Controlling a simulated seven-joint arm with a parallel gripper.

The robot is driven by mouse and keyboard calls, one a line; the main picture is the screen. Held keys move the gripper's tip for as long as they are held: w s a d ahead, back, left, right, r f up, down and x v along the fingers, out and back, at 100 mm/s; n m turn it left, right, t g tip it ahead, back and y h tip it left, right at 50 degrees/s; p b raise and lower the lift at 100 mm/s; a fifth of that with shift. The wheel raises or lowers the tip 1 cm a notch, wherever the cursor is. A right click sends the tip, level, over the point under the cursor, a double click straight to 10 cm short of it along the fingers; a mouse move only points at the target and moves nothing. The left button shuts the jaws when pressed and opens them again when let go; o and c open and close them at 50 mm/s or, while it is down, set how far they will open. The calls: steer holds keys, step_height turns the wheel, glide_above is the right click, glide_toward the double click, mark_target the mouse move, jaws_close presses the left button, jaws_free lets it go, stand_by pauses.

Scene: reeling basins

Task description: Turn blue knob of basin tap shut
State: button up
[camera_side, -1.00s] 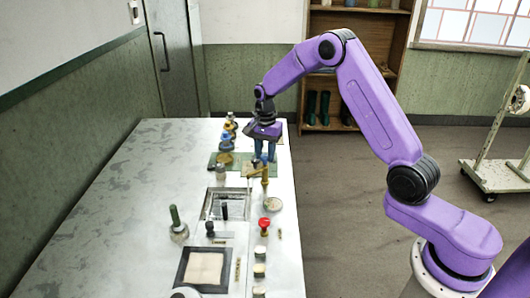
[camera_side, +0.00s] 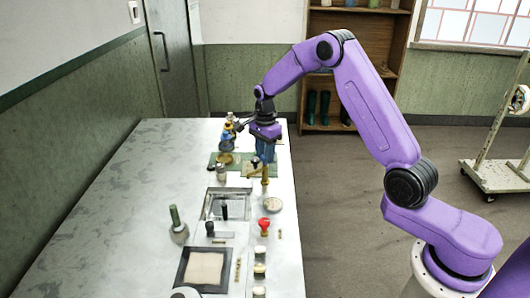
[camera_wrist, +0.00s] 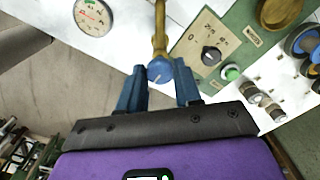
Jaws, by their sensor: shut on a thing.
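The blue knob (camera_wrist: 160,71) sits at the end of a brass tap stem (camera_wrist: 159,28), with a pale line on its face. In the wrist view it is between the two blue fingers of my gripper (camera_wrist: 160,86), which is shut on it. In the side view my gripper (camera_side: 266,149) points down at the right edge of the bench, above the brass tap (camera_side: 265,175). Its fingers hide the blue knob there. A basin (camera_side: 207,204) is set into the bench nearer the camera.
A red knob (camera_side: 264,223) stands nearer on the bench. A round gauge (camera_wrist: 93,15) lies near the tap. A plate with a black dial (camera_wrist: 210,55) and a green button (camera_wrist: 231,72) are right of the fingers. The left bench is clear.

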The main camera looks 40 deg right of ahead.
steer(key=o, duration=1)
steer(key=shift+o, duration=0.2)
steer(key=shift+r, duration=0.15)
step_height(320, 180, up, 17)
steer(key=shift+r, duration=0.15)
